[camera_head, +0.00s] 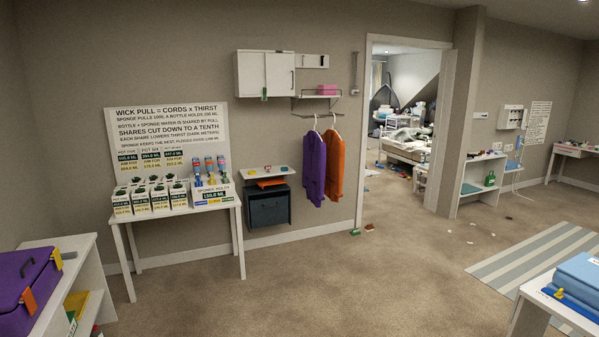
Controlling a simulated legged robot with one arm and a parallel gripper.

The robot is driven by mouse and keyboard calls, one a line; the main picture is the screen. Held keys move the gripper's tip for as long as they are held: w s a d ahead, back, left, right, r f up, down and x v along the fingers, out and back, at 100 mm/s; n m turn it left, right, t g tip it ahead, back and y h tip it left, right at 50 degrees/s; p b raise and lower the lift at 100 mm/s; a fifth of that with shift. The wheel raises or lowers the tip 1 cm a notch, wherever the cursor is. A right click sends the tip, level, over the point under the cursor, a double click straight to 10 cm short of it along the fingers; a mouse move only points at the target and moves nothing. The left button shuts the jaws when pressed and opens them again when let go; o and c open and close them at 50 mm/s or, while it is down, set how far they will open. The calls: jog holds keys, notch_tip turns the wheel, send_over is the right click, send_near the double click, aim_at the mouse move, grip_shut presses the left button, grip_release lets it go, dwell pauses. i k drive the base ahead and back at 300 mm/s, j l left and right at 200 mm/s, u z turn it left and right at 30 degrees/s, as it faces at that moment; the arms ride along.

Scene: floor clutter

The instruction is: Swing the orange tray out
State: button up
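A flat orange piece that looks like the orange tray (271,183) sits just under a small white wall shelf (266,174), right of the white table. It is seen almost edge-on, so I cannot tell how it is mounted or whether it is partly swung out. A dark grey box-like unit (269,208) is directly below it on the wall. My gripper is not in view.
A white table (185,214) with several boxed plants and bottles stands left of the tray. Purple (311,168) and orange (334,166) garments hang to its right. A purple toolbox (25,283) is front left. Open carpet lies in the middle.

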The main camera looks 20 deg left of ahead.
aim_at(278, 181)
jog(key=i+j+u, duration=0.6)
jog(key=i, duration=0.3)
jog(key=i+j+u, duration=0.3)
jog(key=i, duration=0.2)
jog(key=i+l+u, duration=0.1)
jog(key=i+u, duration=0.2)
jog(key=i, duration=0.2)
jog(key=i+j, duration=0.1)
jog(key=i, duration=1.7)
jog(key=i+z, duration=0.3)
jog(key=i, duration=0.25)
jog(key=i+j+z, duration=0.3)
jog(key=i, duration=0.2)
jog(key=i+j+z, duration=0.3)
jog(key=i, duration=0.2)
